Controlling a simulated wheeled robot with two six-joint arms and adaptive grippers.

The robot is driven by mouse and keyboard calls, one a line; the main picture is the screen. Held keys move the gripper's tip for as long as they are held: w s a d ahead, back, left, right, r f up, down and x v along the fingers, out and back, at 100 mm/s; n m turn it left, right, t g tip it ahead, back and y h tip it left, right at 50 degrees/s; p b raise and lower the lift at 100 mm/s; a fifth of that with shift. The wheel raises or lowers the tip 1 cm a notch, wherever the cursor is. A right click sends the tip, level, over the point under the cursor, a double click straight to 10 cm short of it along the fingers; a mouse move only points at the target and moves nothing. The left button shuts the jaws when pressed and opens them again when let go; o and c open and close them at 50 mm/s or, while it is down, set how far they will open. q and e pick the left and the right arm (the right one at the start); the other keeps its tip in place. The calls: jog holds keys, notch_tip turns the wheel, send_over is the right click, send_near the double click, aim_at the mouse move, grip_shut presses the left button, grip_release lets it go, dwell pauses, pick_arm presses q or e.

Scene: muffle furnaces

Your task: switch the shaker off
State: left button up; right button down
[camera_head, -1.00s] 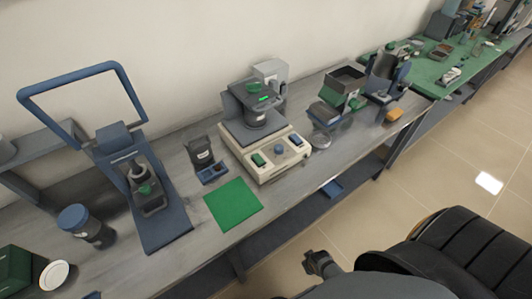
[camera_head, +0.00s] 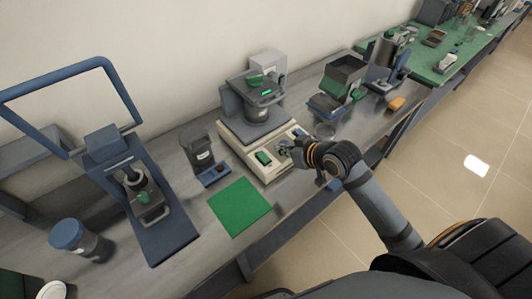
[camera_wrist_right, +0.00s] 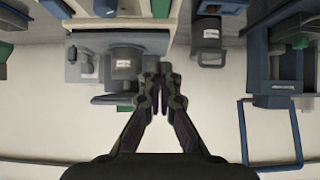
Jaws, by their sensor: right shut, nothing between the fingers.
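The shaker (camera_head: 230,151) is a beige box on the bench with a dark platform on top carrying a dark vessel. A green rocker switch (camera_head: 263,158) shows at the left of its front panel. My right gripper (camera_head: 287,152) is shut and empty at the right part of the panel, covering the blue knob area there. I cannot tell whether it touches the panel. In the right wrist view the shut fingertips (camera_wrist_right: 155,72) lie in front of the dark vessel (camera_wrist_right: 126,61), with a green switch (camera_wrist_right: 160,8) at the top edge. My left gripper is not in view.
A green mat (camera_head: 240,206) lies in front of the shaker. A small dark device (camera_head: 200,150) and a blue-framed stand (camera_head: 145,200) are to the left. A dark box-topped device (camera_head: 340,85) is to the right. An orange item (camera_head: 396,104) lies near the bench edge.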

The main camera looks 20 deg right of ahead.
jog(key=p, duration=0.1)
send_over(259, 152)
jog(key=s+d, duration=0.1)
jog(key=s, duration=0.3)
jog(key=f, duration=0.5)
jog(key=shift+w+d+f, duration=0.15)
jog(key=shift+d+f, duration=0.05)
jog(key=shift+f, duration=0.2)
jog(key=f, duration=0.2)
jog(key=shift+w+f+p, duration=0.25)
jog(key=shift+f+p, duration=0.05)
jog(key=shift+f, duration=0.1)
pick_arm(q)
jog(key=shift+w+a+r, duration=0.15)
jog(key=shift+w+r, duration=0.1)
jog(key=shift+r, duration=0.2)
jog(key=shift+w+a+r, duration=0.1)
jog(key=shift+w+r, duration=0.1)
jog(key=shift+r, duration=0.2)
pick_arm(e)
jog(key=shift+f, duration=0.75)
